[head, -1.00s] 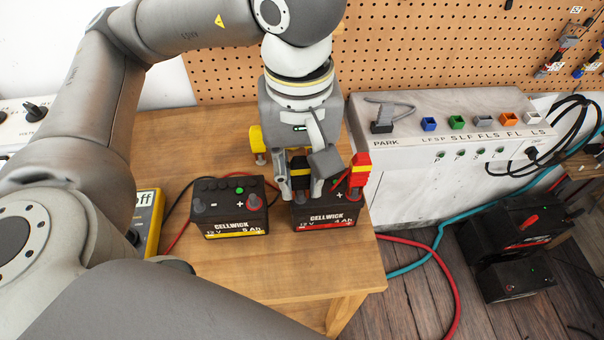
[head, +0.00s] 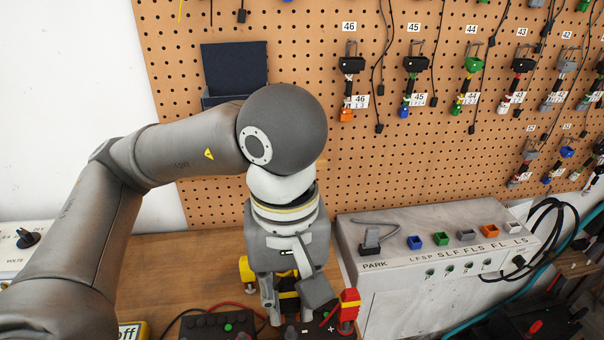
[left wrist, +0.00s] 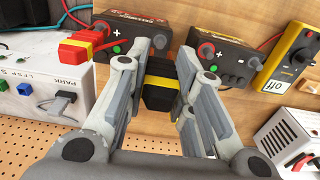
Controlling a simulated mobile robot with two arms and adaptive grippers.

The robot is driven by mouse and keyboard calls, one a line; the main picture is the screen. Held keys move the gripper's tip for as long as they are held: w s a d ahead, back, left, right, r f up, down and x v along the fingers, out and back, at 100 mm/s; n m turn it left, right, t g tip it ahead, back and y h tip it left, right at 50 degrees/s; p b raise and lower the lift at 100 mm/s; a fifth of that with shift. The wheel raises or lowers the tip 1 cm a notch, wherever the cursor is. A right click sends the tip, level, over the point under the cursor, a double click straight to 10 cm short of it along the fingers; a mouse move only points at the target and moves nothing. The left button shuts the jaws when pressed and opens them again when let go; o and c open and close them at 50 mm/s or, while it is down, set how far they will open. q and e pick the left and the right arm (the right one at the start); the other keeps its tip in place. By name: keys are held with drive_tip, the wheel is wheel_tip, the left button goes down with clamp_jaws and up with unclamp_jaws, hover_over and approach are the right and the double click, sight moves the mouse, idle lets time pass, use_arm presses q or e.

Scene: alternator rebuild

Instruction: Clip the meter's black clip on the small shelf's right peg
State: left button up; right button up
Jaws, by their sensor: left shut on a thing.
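My left gripper (head: 292,308) points down over the right battery (head: 318,332) and is shut on the black clip (head: 289,300), which has a yellow band. The clip also shows between the fingers in the left wrist view (left wrist: 160,85), close to that battery's grey terminal; I cannot tell whether they touch. The red clip (head: 348,308) stands at the battery's plus side. The yellow meter (head: 133,331), reading "off", is cut off at the bottom edge. A dark panel with a ledge (head: 235,70), perhaps the small shelf, is on the pegboard; I make out no pegs there. My right gripper is out of view.
A second battery (head: 215,326) stands left of the clip, with red and black leads around it. Cables and connectors hang on the pegboard (head: 300,60). Bare tabletop (head: 165,262) lies behind the second battery.

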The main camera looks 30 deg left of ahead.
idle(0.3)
use_arm(q)
wheel_tip(320, 180, up, 20)
drive_tip(key=p, duration=1.5)
drive_tip(key=w+a+p, duration=0.3)
drive_tip(key=w+a, duration=0.2)
drive_tip(key=w, duration=0.7)
drive_tip(key=w+a+p, duration=0.3)
drive_tip(key=w+a, duration=0.3)
drive_tip(key=w, duration=0.7)
drive_tip(key=f+b, duration=0.2)
drive_tip(key=f, duration=0.1)
drive_tip(key=f+b, duration=0.1)
drive_tip(key=f, duration=0.1)
drive_tip(key=shift+s+d, duration=0.1)
drive_tip(key=shift+s, duration=0.2)
drive_tip(key=shift+f+b, duration=0.45)
drive_tip(key=shift+f, duration=0.05)
drive_tip(key=shift+f, duration=0.1)
drive_tip(key=shift+f+b, duration=0.8)
drive_tip(key=shift+f, duration=0.3)
